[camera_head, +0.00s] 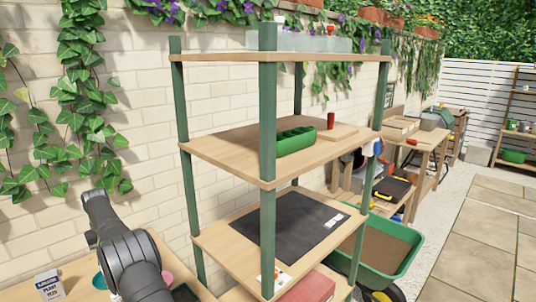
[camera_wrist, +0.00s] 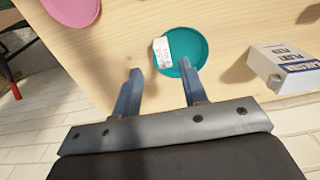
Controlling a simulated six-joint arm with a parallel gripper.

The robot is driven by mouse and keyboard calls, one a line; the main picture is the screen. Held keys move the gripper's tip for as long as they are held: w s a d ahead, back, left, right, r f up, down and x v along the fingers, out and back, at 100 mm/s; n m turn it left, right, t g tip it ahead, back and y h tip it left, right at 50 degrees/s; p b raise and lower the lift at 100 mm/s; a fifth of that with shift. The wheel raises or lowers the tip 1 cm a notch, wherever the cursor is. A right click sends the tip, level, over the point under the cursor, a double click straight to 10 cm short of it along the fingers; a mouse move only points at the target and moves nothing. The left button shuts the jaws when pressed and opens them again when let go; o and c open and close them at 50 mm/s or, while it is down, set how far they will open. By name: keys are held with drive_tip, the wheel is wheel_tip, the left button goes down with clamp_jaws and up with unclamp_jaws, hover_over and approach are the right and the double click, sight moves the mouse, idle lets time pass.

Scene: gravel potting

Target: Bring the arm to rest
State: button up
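My arm (camera_head: 127,250) shows at the lower left in the head view, above a wooden bench top at the left of the shelf unit; its gripper end is out of sight there. In the wrist view my gripper (camera_wrist: 160,82) has its two blue fingers spread apart with nothing between them. A teal saucer (camera_wrist: 194,48) lies on the bench beyond the fingertips, with a white label or packet (camera_wrist: 162,51) at its left edge. The right fingertip overlaps the saucer in the picture; I cannot tell whether they touch.
A white box (camera_wrist: 285,66) stands right of the saucer; it shows in the head view too (camera_head: 49,284). A pink saucer (camera_wrist: 72,9) lies at upper left. The green-posted shelf (camera_head: 268,160) stands right of my arm, holding a green tray (camera_head: 296,140) and a dark mat (camera_head: 292,226).

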wheel_tip(320, 180, down, 7)
drive_tip(key=shift+f, duration=0.2)
wheel_tip(320, 180, up, 5)
drive_tip(key=shift+w+r, duration=0.1)
drive_tip(key=w+d+r, duration=0.2)
drive_tip(key=d+r, duration=0.4)
drive_tip(key=d, duration=0.5)
drive_tip(key=s+a+f+n, duration=0.1)
drive_tip(key=s+a+n, duration=0.6)
drive_tip(key=s, duration=0.4)
drive_tip(key=s+a+f+n, duration=0.1)
drive_tip(key=s+a+n, duration=0.6)
drive_tip(key=s, duration=0.5)
drive_tip(key=n, duration=0.2)
drive_tip(key=shift+s+f+n, duration=0.15)
drive_tip(key=shift+f+n, duration=0.05)
drive_tip(key=shift+n, duration=0.2)
